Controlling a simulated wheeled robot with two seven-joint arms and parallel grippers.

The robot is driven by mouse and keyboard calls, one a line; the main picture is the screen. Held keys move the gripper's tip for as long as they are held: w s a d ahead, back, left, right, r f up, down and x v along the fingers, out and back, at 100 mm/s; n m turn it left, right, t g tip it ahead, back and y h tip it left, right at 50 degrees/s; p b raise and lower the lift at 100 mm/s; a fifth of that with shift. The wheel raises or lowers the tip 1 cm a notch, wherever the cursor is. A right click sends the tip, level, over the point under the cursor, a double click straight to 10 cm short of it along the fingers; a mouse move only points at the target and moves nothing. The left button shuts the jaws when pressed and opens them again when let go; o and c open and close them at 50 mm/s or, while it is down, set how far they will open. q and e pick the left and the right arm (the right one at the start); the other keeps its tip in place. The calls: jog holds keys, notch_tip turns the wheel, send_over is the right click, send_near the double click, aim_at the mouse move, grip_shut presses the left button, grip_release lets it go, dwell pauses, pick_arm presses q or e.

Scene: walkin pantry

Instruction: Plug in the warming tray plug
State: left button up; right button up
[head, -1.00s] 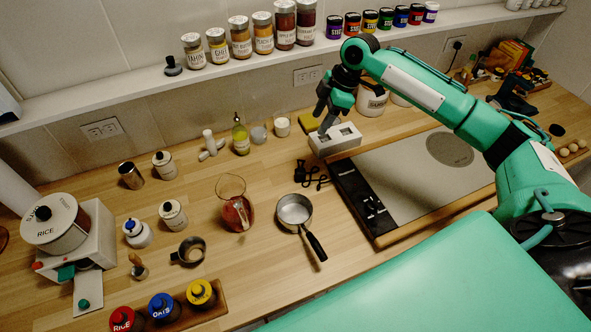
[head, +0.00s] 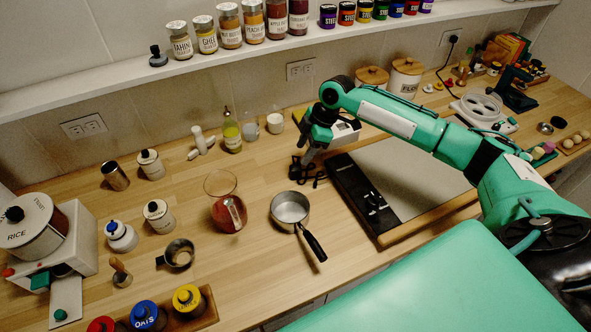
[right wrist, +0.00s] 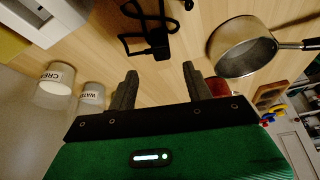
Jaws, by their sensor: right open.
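The warming tray (head: 408,178) lies on the counter, a grey plate with a black control strip on its left side. Its black plug (right wrist: 158,44) and looped cord (right wrist: 138,14) lie on the wood left of the tray. In the head view the cord (head: 318,181) shows beside my gripper, which partly covers the plug. My right gripper (right wrist: 160,70) points at the plug, its two fingers apart and empty, with the plug just beyond the fingertips. In the head view the right gripper (head: 300,168) is low near the counter. A wall outlet (head: 300,70) is behind it. My left gripper is out of view.
A saucepan (head: 291,208) stands close to the left of the cord. A pale box (head: 346,131) stands behind my gripper. Glass bottles and cups line the back wall, with a jug (head: 228,214) further left. Another outlet (head: 84,127) is at the left.

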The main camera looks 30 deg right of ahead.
aim_at(296, 167)
jog(key=shift+p+x, duration=0.55)
jog(key=shift+x, duration=0.4)
jog(key=p+x, duration=0.1)
jog(key=x, duration=0.2)
jog(key=shift+s+a+f+p, duration=0.1)
jog(key=shift+s+f+p, duration=0.15)
jog(key=shift+p, duration=0.1)
jog(key=shift+w+a+f, duration=0.1)
jog(key=shift+w+f, duration=0.05)
jog(key=shift+f, duration=0.35)
jog(key=c, duration=1.1)
